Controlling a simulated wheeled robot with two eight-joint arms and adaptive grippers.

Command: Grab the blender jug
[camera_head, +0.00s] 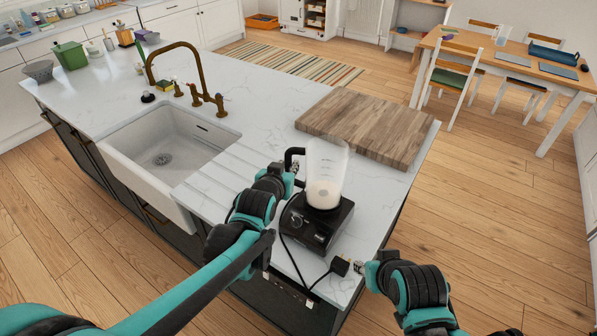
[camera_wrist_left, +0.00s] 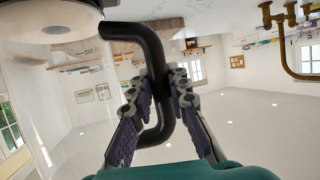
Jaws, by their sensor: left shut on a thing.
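The clear blender jug (camera_head: 326,170) has a black handle and a pale bottom. It stands on or just over the black blender base (camera_head: 316,224) near the counter's front edge; I cannot tell if there is a small gap. My left gripper (camera_head: 292,168) is at the handle, on the jug's left side. In the left wrist view, the fingers (camera_wrist_left: 168,88) are shut on the black handle (camera_wrist_left: 151,55), one on each side. The jug's underside (camera_wrist_left: 50,22) shows at the top left there. My right gripper (camera_head: 360,267) is low, right of the base; its fingers are too small to read.
A black plug (camera_head: 340,266) on a cord lies by the counter edge, close to my right gripper. A wooden board (camera_head: 368,125) lies behind the jug. A white sink (camera_head: 165,150) and brass tap (camera_head: 190,75) are to the left. Bare counter lies between.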

